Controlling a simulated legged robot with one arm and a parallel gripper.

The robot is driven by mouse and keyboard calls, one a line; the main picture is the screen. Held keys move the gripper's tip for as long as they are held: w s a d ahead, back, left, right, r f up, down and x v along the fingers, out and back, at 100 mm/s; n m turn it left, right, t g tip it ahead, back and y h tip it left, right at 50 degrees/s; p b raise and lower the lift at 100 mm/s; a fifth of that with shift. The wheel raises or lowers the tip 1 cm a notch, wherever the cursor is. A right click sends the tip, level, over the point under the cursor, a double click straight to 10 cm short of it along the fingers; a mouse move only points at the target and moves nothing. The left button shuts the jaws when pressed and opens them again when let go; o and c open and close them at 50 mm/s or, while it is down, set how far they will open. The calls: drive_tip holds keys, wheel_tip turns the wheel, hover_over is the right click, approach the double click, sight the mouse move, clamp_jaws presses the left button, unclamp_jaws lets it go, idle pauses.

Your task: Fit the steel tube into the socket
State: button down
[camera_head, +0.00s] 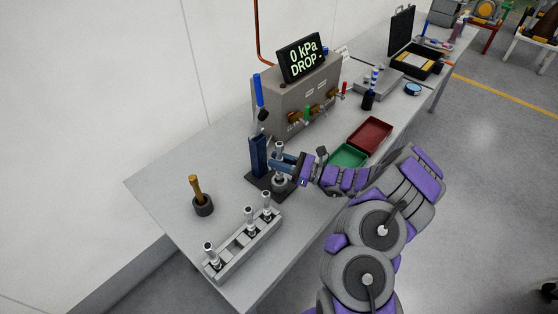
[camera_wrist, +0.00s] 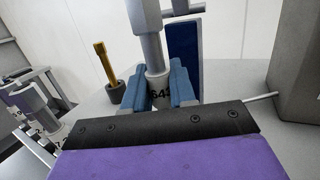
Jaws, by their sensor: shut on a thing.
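My gripper (camera_head: 280,161) is at the blue press stand (camera_head: 258,155), its blue jaws shut around a steel tube (camera_head: 279,147). In the wrist view, my gripper (camera_wrist: 160,92) has one jaw on each side of the tube (camera_wrist: 156,70), and dark digits show on the grey surface between the jaws. The tube looks upright. A round grey socket (camera_head: 280,183) on the stand's dark base lies just below my gripper. I cannot tell whether the tube's lower end is inside it. A wider grey faceted part (camera_wrist: 147,22) shows directly above the tube.
A rack (camera_head: 242,243) with several steel tubes stands at the table's front. A wooden-handled tool in a dark cup (camera_head: 203,207) is to the left. Behind are a grey test box (camera_head: 290,108) reading "0 kPa DROP", a green tray (camera_head: 347,156) and a red tray (camera_head: 370,134).

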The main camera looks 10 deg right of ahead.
drive_tip(key=shift+f+b, duration=0.95)
drive_tip(key=shift+f, duration=1)
drive_tip(key=c, duration=0.8)
unclamp_jaws()
drive_tip(key=shift+c, duration=0.2)
drive_tip(key=p+v, duration=0.3)
drive_tip(key=v, duration=1.4)
drive_tip(key=shift+d+f, duration=0.15)
drive_tip(key=shift+d, duration=0.1)
